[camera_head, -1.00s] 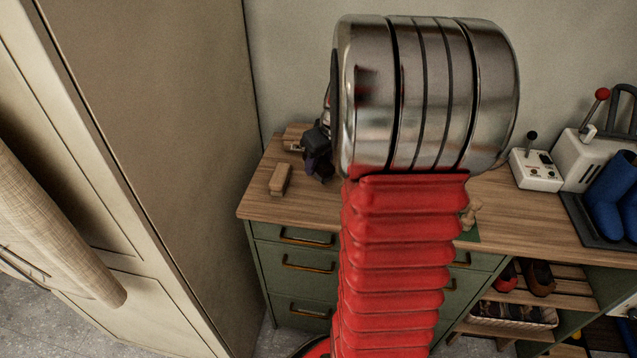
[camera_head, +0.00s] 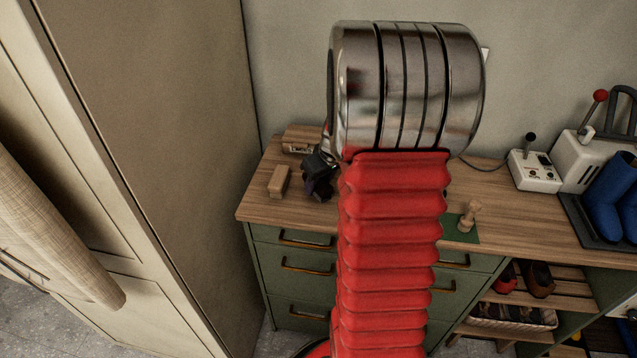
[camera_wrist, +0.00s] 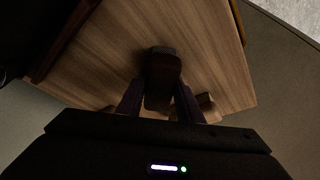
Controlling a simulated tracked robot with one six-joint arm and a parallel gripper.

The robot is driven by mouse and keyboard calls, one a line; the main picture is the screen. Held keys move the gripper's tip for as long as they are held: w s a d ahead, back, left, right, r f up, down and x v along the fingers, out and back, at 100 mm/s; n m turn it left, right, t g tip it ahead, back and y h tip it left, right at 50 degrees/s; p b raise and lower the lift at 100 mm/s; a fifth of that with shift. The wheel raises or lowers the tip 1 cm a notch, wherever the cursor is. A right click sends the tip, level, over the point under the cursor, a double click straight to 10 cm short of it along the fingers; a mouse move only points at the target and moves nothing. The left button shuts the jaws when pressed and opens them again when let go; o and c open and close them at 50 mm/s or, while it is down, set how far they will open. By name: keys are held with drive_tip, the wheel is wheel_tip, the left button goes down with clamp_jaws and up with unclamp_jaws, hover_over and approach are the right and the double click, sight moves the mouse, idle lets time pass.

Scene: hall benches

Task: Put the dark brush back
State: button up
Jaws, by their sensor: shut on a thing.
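The dark brush (camera_wrist: 162,68) is between the two fingers of my gripper (camera_wrist: 159,100) in the wrist view, with the wooden bench top below it. My gripper is shut on it. In the head view my gripper (camera_head: 319,179) is low over the left part of the bench (camera_head: 265,207), partly hidden behind my arm. I cannot make out the dark brush there, or whether it touches the wood. A light wooden brush or block (camera_head: 279,181) lies just left of my gripper. It also shows beside the right finger in the wrist view (camera_wrist: 208,108).
A wooden piece with a metal part (camera_head: 297,148) stands at the bench's back left. A tall cabinet (camera_head: 165,130) is close on the left. Right of my arm are a green mat (camera_head: 457,236) with a wooden peg-like thing (camera_head: 469,216), a white lever box (camera_head: 534,171) and blue boots (camera_head: 610,203).

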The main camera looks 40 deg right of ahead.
drive_tip(key=o, duration=0.9)
drive_tip(key=v, duration=1.2)
idle(0.6)
drive_tip(key=s+a+r, duration=0.1)
drive_tip(key=a+r, duration=0.2)
drive_tip(key=a, duration=0.6)
drive_tip(key=s+a+r, duration=0.1)
drive_tip(key=a+r, duration=0.1)
drive_tip(key=a, duration=0.7)
drive_tip(key=shift+n+t+y, duration=0.3)
drive_tip(key=shift+n+t, duration=0.4)
drive_tip(key=shift+s+a+r, duration=0.1)
drive_tip(key=shift+s+a, duration=1.55)
drive_tip(key=shift+a, duration=0.5)
drive_tip(key=shift+s+a+r, duration=0.15)
drive_tip(key=shift+s+a, duration=1.5)
drive_tip(key=shift+a, duration=0.5)
drive_tip(key=shift+s+a+r, duration=0.1)
drive_tip(key=shift+s+a, duration=1.55)
drive_tip(key=shift+a, duration=0.5)
